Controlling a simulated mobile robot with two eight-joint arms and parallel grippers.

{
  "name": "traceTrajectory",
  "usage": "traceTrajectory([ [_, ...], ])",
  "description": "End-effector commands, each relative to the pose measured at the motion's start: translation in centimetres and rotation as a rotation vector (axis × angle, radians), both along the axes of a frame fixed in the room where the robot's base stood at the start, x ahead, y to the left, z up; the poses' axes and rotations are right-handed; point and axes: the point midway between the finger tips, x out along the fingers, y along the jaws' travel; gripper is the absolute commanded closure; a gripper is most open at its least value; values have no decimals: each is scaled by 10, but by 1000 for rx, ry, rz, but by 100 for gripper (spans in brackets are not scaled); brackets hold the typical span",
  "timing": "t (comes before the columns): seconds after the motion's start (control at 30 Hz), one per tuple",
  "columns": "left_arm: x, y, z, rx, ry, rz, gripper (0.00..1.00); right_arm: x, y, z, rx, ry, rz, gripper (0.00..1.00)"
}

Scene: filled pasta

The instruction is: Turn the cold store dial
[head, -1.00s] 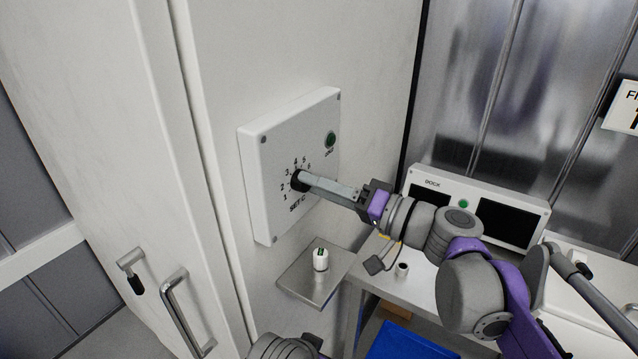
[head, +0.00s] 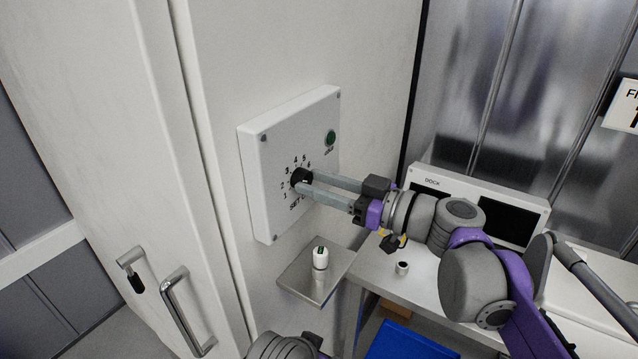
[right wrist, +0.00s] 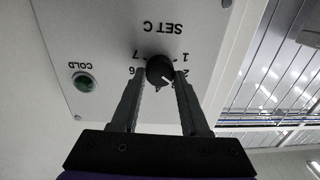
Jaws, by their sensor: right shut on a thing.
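The cold store dial is a round black knob (head: 297,176) on a white panel (head: 257,217) with printed numbers and "SET C". The knob also shows in the right wrist view (right wrist: 158,68), with a short white mark pointing down and right there, toward the 2 and 3 side. My right gripper (head: 308,180) is shut on the knob, one finger on each side. The fingers also flank it in the right wrist view (right wrist: 160,76) and hide some numbers. My left gripper is out of view.
A green lamp (head: 331,138) marked COLD is on the panel. Below, a steel shelf (head: 297,279) holds a small white container (head: 320,258). A DOCK box (head: 420,184) stands on the bench at right. Door handles (head: 176,300) are at lower left.

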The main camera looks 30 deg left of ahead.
Motion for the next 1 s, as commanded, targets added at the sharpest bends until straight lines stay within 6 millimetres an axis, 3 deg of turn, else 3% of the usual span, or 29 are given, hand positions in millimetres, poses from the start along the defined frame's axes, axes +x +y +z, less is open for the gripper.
traceTrajectory([
  [0.5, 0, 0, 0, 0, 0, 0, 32, -1, 0, 0, -28, -352, 0, 100],
  [1.0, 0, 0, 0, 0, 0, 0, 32, -1, 0, 0, -34, -425, 0, 100],
])
